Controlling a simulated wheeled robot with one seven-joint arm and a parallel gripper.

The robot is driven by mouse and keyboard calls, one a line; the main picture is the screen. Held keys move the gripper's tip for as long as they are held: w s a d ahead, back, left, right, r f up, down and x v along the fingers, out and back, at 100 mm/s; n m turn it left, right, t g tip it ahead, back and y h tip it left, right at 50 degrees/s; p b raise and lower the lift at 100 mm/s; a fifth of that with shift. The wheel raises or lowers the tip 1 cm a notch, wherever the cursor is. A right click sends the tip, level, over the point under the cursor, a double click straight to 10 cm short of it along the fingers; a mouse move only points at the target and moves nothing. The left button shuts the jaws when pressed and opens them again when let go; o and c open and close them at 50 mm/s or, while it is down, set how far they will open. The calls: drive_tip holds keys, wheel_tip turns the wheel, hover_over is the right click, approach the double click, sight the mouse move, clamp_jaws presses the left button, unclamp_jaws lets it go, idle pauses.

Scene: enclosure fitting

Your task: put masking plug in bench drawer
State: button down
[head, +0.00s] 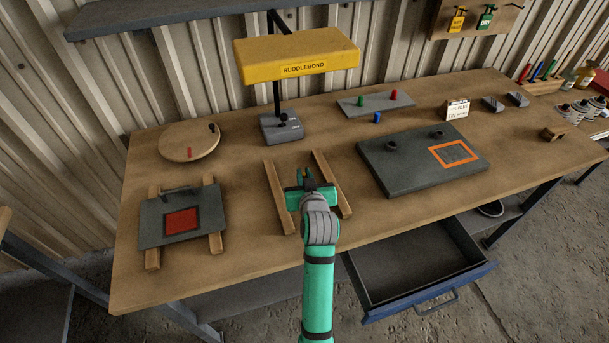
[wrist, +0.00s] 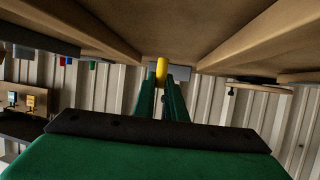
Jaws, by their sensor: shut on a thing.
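My gripper (head: 308,178) is over the bench between two wooden rails, shut on a yellow masking plug. The plug (wrist: 161,70) shows between the fingertips in the wrist view, where the picture is upside down; in the head view I cannot make it out. The bench drawer (head: 428,302) hangs open below the front edge of the bench, right of my arm. It has a blue front, and its visible dark inside looks empty. Part of it is hidden under the bench top.
Two wooden rails (head: 279,198) flank my gripper. A dark panel with an orange outline (head: 380,172) lies to the right, a grey plate with a red square (head: 153,228) to the left. A yellow-hooded lamp (head: 295,58) stands behind. Green, red and blue pegs (head: 361,100) sit at the back.

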drive_tip(key=shift+f, duration=0.55)
drive_tip(key=c, duration=1.8)
unclamp_jaws()
drive_tip(key=shift+r, duration=0.1)
